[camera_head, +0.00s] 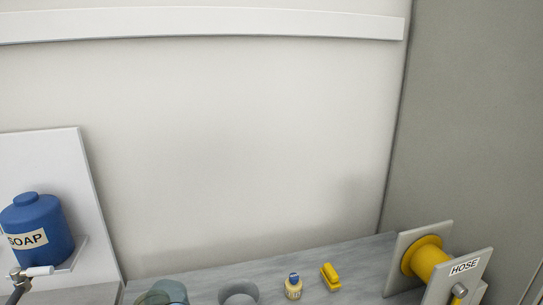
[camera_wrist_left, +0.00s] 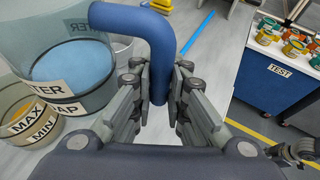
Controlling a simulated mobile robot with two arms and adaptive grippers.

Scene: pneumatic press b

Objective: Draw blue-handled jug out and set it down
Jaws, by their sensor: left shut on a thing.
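The blue-handled jug (camera_wrist_left: 70,20) shows at the upper left of the left wrist view, a clear vessel with a blue disc-like surface inside and a label reading "TER". Its thick blue handle (camera_wrist_left: 135,18) curves over and down between my left gripper's fingers. My left gripper (camera_wrist_left: 160,85) is shut on the handle's lower part. In the head view a bluish clear vessel (camera_head: 168,291) is cut off at the bottom edge.
A container marked MAX and MIN (camera_wrist_left: 24,118) stands beside the jug. On the grey counter are a round grey vessel (camera_head: 238,293), a small bottle (camera_head: 293,287), a yellow object (camera_head: 330,276) and a hose reel (camera_head: 428,258). A soap tank (camera_head: 38,228) is at left.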

